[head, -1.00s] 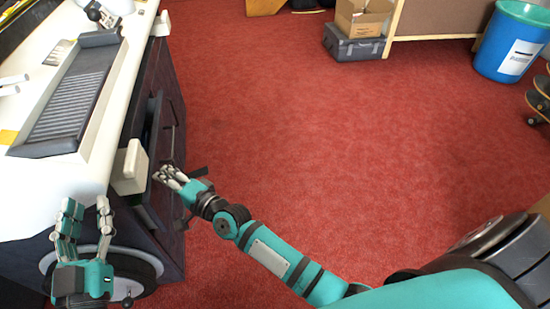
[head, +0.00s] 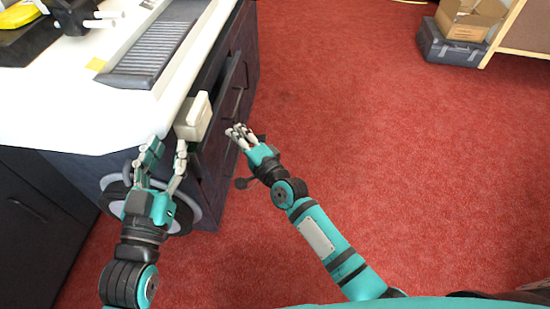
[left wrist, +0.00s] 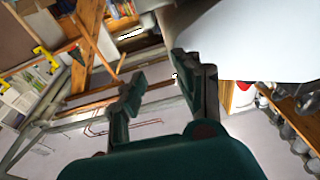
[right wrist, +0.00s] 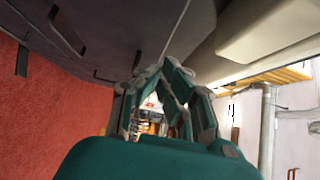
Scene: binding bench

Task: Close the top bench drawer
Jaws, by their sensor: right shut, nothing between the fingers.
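The top bench drawer (head: 229,83) is a dark front on the bench's right side. It stands out from the cabinet, with a dark gap behind its top edge. My right gripper (head: 240,132) is shut and empty, just outside the near part of the drawer front; I cannot tell whether it touches. In the right wrist view its fingertips (right wrist: 166,68) meet beside the dark bench front. My left gripper (head: 166,150) is open and empty at the bench's near edge, left of the drawer. Its parted fingers show in the left wrist view (left wrist: 165,82).
A pale block (head: 194,117) juts from the bench edge above the drawer's near end. The white benchtop (head: 60,110) carries a grey ridged tray (head: 155,50). A round wheel-like part (head: 120,190) is below the left gripper. Red carpet (head: 360,130) to the right is clear.

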